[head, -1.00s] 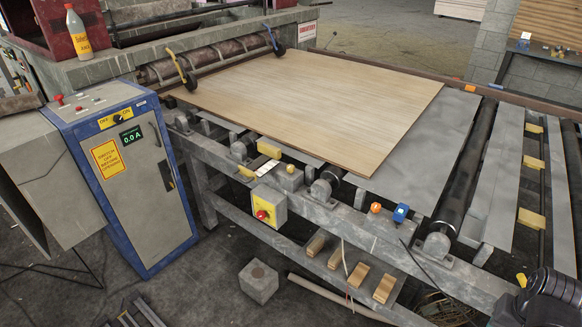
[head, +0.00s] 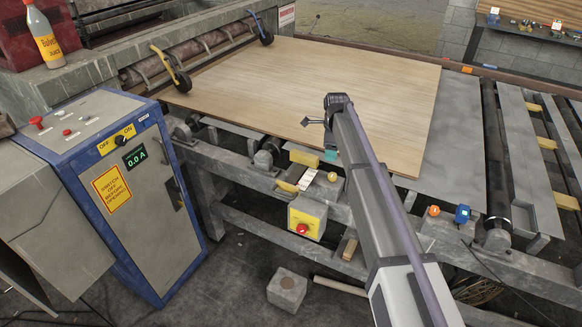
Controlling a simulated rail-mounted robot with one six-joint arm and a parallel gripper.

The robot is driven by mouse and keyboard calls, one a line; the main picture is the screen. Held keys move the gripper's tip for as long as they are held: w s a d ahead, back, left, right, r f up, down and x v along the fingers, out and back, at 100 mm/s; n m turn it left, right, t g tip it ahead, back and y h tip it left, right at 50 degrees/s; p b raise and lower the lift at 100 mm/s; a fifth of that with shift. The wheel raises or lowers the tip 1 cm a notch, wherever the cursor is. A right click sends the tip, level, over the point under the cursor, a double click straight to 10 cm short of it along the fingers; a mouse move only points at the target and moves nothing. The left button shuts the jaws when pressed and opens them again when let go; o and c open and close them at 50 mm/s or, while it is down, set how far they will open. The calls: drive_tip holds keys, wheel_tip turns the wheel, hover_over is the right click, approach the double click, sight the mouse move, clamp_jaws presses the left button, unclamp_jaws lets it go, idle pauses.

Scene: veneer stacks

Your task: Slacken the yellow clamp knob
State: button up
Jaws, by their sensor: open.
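A small round yellow knob (head: 333,177) sits on a block at the front rail of the machine bed, beside a pale plate. I take it for the clamp knob; its clamp is too small to make out. My arm reaches in from the lower right. My gripper (head: 307,122) is at its far end, above the veneer sheet, pointing left. It is up and slightly left of the yellow knob in the picture, apart from it, with nothing seen in it. The fingers are small and dark.
The wood veneer sheet (head: 270,85) covers much of the roller bed. A yellow box with a red button (head: 307,218) hangs below the rail. An orange knob (head: 434,211) and a blue device (head: 462,214) sit further right. A blue-edged cabinet (head: 125,190) stands left.

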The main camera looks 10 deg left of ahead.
sight(333, 175)
drive_tip(key=f+m+b, duration=0.1)
drive_tip(key=f+b, duration=0.2)
drive_tip(key=d+f+m+b, duration=0.1)
drive_tip(key=f+b, duration=0.6)
drive_tip(key=b, duration=0.1)
drive_tip(key=shift+s+d+f+m, duration=0.2)
drive_tip(key=shift+d+f+m, duration=0.05)
drive_tip(key=shift+f+m, duration=0.15)
drive_tip(key=shift+r, duration=0.15)
drive_tip(key=shift+c, duration=0.2)
drive_tip(key=c, duration=0.9)
